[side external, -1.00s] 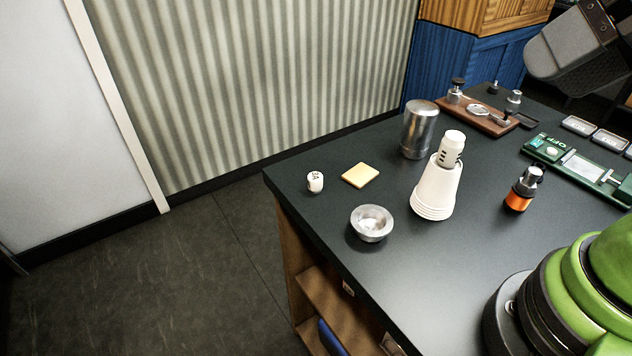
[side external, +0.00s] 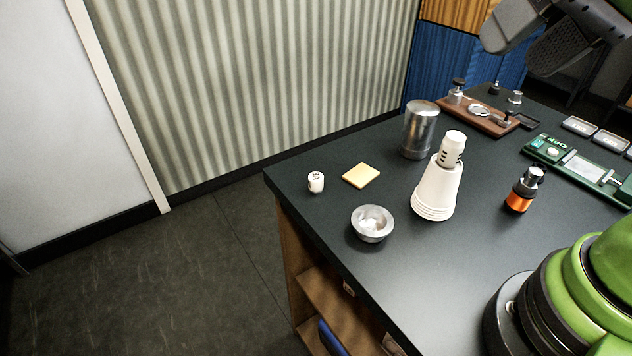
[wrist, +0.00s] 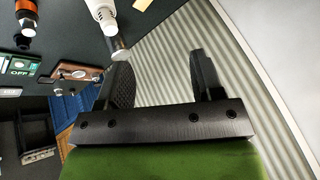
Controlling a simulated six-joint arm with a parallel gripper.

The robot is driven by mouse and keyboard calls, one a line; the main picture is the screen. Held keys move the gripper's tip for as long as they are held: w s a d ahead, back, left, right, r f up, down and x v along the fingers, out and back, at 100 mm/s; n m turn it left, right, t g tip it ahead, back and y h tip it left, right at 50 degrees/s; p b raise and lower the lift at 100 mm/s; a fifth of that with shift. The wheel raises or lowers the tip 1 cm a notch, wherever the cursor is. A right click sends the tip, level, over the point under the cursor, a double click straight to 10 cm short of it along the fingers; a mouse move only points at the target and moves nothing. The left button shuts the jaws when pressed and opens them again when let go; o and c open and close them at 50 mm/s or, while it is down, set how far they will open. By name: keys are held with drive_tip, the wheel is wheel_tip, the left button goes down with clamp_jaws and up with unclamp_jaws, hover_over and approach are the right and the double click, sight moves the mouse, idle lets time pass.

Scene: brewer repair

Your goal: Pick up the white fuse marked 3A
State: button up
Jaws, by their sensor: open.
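A small white fuse (side external: 316,182) with dark marking that looks like 3A stands near the table's left corner in the side view. Another white cylinder (side external: 452,148) with black marks sits on top of a stack of white cups (side external: 436,192). My gripper (side external: 512,48) is open and empty, high at the upper right, far from the small fuse. In the wrist view its two dark fingers (wrist: 160,62) are spread apart with nothing between them. The small fuse does not clearly show in the wrist view.
A yellow pad (side external: 361,175), a metal bowl (side external: 372,223) and a metal tin (side external: 419,130) stand near the fuse. An orange-and-black part (side external: 524,188), a wooden board with fittings (side external: 480,115) and a green panel (side external: 578,168) lie farther right. The table edge is close to the fuse.

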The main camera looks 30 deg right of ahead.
drive_tip(key=w+a+f+m+g+h, duration=0.1)
drive_tip(key=w+a+f+m+g, duration=0.15)
drive_tip(key=w, duration=0.65)
drive_tip(key=m+h, duration=0.2)
drive_tip(key=h, duration=0.2)
approach(316, 176)
drive_tip(key=shift+n+g, duration=0.25)
drive_tip(key=shift+g, duration=0.1)
drive_tip(key=x, duration=0.4)
drive_tip(key=shift+f, duration=0.15)
drive_tip(key=shift+w+x, duration=0.15)
drive_tip(key=shift+x, duration=1.35)
drive_tip(key=shift+w+x, duration=0.15)
drive_tip(key=shift+x, duration=1.35)
drive_tip(key=c, duration=1)
